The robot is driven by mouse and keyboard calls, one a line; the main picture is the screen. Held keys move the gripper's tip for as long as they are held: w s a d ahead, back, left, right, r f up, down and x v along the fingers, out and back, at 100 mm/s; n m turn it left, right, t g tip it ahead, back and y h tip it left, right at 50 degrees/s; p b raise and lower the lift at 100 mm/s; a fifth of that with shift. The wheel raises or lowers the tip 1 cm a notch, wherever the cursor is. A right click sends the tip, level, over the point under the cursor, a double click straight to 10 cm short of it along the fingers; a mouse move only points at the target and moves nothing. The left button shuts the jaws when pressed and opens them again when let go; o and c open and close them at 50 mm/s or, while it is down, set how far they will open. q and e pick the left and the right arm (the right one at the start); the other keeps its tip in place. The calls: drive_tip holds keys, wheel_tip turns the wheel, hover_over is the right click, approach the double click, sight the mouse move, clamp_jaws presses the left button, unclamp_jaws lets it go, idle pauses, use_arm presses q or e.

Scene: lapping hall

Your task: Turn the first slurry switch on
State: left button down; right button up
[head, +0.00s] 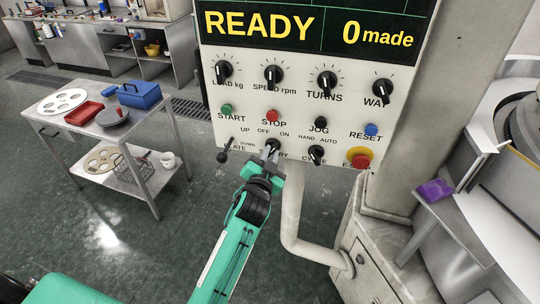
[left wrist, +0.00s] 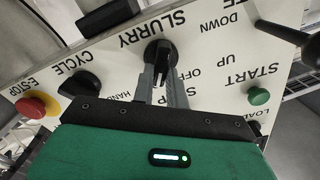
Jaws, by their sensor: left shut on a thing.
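The slurry switch (head: 273,145) is a black rotary knob low on the white control panel (head: 215,60), with OFF and ON printed above it. My left gripper (head: 268,159) reaches up to it from below and is shut on the knob. In the left wrist view, upside down, the slurry knob (left wrist: 161,50) sits between the two grey fingers of my left gripper (left wrist: 163,80). The fingers partly cover the knob and its label, and I cannot tell clearly which way its pointer faces. My right gripper is out of view.
The cycle knob (head: 316,155) and red emergency stop (head: 359,158) are right of the slurry switch. A plate lever (head: 224,154) sticks out on its left. A pipe (head: 291,215) runs below the panel. A steel cart (head: 150,135) stands at the left.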

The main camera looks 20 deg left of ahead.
use_arm(q)
drive_tip(key=shift+a+r, duration=0.1)
drive_tip(key=shift+r, duration=0.05)
drive_tip(key=c, duration=1.4)
unclamp_jaws()
drive_tip(key=shift+w, duration=0.15)
drive_tip(key=shift+w+f, duration=0.1)
drive_tip(key=shift+f, duration=0.1)
drive_tip(key=s+b, duration=0.5)
drive_tip(key=s, duration=0.9)
drive_tip(key=shift+d, duration=0.45)
drive_tip(key=shift+w, duration=0.1)
